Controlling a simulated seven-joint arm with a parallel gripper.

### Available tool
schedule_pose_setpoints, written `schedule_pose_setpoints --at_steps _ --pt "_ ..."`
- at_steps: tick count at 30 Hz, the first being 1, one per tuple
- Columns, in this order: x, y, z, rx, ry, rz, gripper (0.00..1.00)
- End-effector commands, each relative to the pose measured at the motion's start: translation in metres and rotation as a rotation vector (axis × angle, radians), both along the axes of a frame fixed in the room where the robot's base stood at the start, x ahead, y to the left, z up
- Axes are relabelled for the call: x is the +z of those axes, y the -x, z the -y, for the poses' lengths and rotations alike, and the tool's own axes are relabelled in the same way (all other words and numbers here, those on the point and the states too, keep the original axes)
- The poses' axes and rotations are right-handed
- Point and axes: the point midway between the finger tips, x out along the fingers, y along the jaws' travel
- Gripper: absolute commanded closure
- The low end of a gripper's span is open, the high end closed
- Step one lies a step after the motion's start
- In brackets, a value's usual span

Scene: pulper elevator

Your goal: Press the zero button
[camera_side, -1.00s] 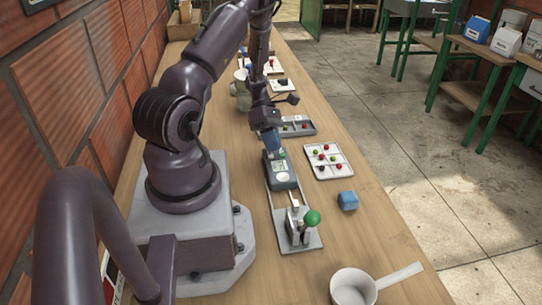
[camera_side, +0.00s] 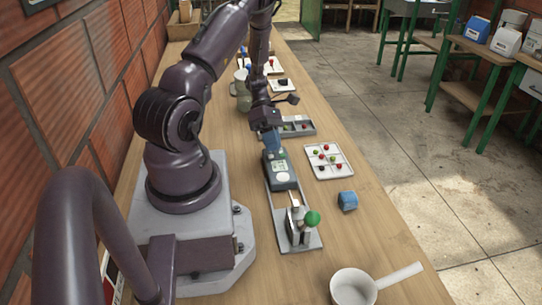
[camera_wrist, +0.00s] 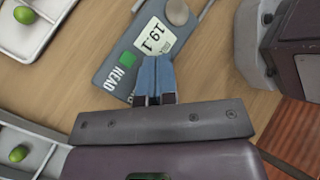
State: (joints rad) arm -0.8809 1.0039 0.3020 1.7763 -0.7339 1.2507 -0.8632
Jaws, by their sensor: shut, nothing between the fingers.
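A dark grey handheld meter (camera_side: 281,172) lies on a metal stand with a green-knobbed lever at its near end. In the wrist view the meter (camera_wrist: 122,66) shows a display (camera_wrist: 153,38) reading 19.1 and a green button (camera_wrist: 128,58) beside the word READ. No zero label is visible; my fingers cover part of the meter's face. My gripper (camera_wrist: 154,62) is shut and empty, its blue fingertips over the meter beside the green button. In the side view my gripper (camera_side: 271,149) is at the meter's far end; I cannot tell whether it touches.
A white compartment tray (camera_side: 328,161) with small red and green fruits and a blue block (camera_side: 347,201) lie to the right. A grey tray (camera_side: 297,127) is just beyond the gripper. A white pan (camera_side: 353,288) stands at the near edge. Bare wood lies between them.

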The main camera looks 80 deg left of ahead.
Motion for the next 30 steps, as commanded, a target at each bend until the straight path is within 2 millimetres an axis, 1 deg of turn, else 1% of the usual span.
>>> schedule_pose_setpoints --at_steps 16,24,30 --pt "-0.0004 0.0000 0.0000 0.000 0.000 0.000 1.00" --pt "-0.0081 0.0000 -0.0002 0.001 0.001 0.001 1.00" --pt "-0.0085 0.0000 -0.0002 0.000 0.000 0.000 1.00"
